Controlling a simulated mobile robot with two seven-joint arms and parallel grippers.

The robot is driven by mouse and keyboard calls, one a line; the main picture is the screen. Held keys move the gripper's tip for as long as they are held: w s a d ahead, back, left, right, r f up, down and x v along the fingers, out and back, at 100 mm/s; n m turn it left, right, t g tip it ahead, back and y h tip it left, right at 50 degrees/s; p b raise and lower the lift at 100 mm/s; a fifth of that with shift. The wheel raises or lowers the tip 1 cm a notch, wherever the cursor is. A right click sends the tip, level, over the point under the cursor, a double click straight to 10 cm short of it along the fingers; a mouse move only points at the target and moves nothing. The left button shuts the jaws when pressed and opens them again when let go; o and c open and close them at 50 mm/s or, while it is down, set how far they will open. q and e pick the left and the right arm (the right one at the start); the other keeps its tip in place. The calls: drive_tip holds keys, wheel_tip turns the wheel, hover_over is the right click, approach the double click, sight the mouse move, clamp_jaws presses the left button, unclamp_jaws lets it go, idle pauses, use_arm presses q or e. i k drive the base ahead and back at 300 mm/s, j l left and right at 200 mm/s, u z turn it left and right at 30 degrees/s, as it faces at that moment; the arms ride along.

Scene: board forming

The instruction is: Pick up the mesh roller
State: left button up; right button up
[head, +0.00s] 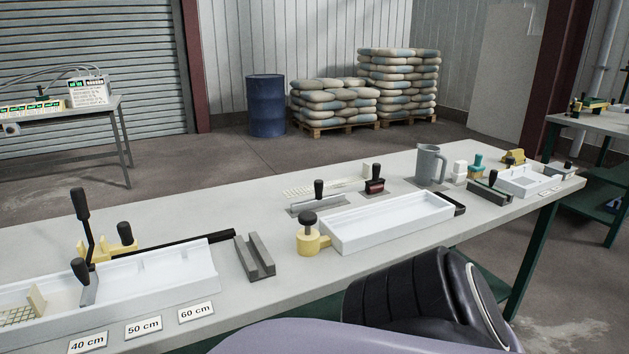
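A small dark red roller (375,186) with a black upright knob handle stands near the back middle of the long grey table. It is the thing in view that looks most like the mesh roller, but its surface is too small to make out a mesh. It stands behind a long white tray (388,226), apart from it. No hand is on it. Neither my left nor my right gripper shows. Only a black ribbed part and a pale smooth part of my own body fill the bottom.
Left of the roller lie a flat grey tool (316,206) with a black knob and a pale perforated strip (310,189). A grey mug (430,166) stands to its right. A yellow pot (308,238) and a grooved grey block (255,258) are nearer. Another white tray (160,283) is at left.

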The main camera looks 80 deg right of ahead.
sight(375, 185)
drive_tip(key=z, duration=2.75)
